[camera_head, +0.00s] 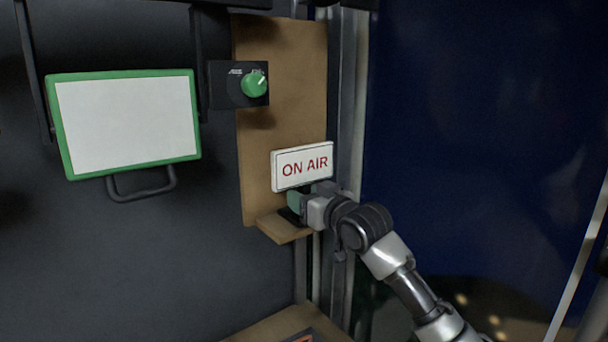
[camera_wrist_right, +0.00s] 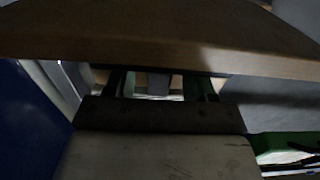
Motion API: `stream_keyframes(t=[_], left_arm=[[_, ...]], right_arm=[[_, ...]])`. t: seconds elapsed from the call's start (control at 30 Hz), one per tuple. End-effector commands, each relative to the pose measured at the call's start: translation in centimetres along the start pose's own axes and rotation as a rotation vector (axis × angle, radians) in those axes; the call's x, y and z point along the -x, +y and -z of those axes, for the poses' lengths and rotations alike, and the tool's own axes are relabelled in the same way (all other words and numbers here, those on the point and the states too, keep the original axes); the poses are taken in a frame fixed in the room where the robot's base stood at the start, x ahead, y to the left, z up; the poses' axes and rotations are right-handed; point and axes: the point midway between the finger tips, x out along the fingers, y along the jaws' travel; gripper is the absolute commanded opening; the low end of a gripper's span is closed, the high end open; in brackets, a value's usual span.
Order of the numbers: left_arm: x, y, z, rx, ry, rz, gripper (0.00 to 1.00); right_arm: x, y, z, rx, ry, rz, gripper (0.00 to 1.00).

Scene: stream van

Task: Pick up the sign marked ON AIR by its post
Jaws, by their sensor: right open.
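The white sign with red ON AIR lettering (camera_head: 303,166) stands upright above a small wooden shelf (camera_head: 283,236) in the head view. My right gripper (camera_head: 297,204) is just below the sign panel, coming in from the right, and it hides most of the post. In the right wrist view the fingers of my right gripper (camera_wrist_right: 159,86) are apart. A narrow greyish upright shape shows between them; it may be the post, but the view is too dark to be sure. My left gripper is not in view.
A wooden backboard (camera_head: 285,105) rises close behind the sign. A green knob on a dark plate (camera_head: 254,84) is above left. A green-framed white panel (camera_head: 128,122) with a dark handle hangs at left. A metal upright (camera_head: 352,95) stands right of the board.

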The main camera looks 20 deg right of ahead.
Motion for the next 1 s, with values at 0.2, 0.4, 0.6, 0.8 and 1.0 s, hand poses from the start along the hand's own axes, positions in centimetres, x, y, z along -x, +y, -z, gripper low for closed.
stream_keyframes(t=[0.2, 0.4, 0.6, 0.8, 1.0], left_arm=[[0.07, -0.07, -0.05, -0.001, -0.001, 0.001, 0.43], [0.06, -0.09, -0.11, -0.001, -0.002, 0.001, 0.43], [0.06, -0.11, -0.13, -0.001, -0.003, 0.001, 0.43], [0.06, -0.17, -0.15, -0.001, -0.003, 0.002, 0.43], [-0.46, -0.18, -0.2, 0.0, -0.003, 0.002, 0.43]], right_arm=[[-0.26, 0.0, -0.06, 0.002, 0.002, 0.0, 0.55], [-0.23, 0.01, -0.04, 0.001, 0.002, 0.0, 0.32], [-0.23, 0.01, -0.04, 0.001, 0.001, 0.0, 0.02], [-0.22, 0.02, 0.0, 0.001, 0.002, 0.0, 0.0], [-0.23, 0.03, 0.56, 0.002, 0.005, -0.001, 0.0]])
